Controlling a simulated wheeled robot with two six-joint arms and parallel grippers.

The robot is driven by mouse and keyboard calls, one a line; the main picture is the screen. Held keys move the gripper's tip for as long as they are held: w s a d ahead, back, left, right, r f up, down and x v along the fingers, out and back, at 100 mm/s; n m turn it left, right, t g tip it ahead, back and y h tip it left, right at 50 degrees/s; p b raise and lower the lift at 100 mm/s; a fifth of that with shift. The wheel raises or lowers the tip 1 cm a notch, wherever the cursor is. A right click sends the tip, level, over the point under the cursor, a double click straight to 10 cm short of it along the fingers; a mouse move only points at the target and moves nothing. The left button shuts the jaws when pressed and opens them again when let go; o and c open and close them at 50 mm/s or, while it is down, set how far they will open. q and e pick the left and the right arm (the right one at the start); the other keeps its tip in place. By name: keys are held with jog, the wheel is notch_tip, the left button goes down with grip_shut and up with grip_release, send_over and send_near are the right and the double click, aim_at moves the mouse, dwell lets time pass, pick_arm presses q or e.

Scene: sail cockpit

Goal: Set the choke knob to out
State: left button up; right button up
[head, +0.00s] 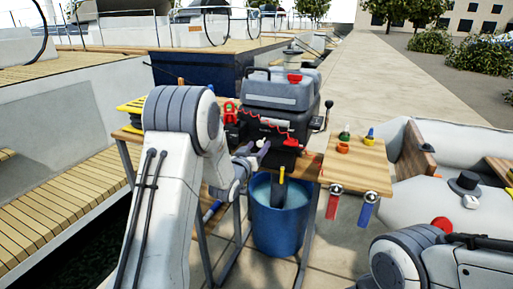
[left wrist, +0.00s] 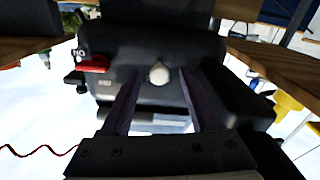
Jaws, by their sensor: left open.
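The outboard motor (head: 282,100) stands on a wooden bench, with a grey top cowl and a dark lower body. A pale rounded knob (left wrist: 158,73), which looks like the choke knob, is on the dark motor face in the left wrist view. How far it stands out is hard to tell. My left gripper (head: 256,152) is at the motor's front. In the left wrist view its fingers (left wrist: 160,80) are open, one on each side of the knob, with gaps showing between. My right gripper is not in view.
A red switch (left wrist: 95,64) sits beside the knob on the motor face. A blue bucket (head: 280,222) stands below the motor. A wooden side board (head: 350,172) holds small coloured items, with red and blue tools hanging below. A grey inflatable boat (head: 470,135) is at right.

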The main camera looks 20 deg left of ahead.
pick_arm(q)
jog(key=s, duration=1)
jog(key=shift+s+a+p, duration=0.15)
jog(key=shift+s+p, duration=0.1)
jog(key=shift+p, duration=0.05)
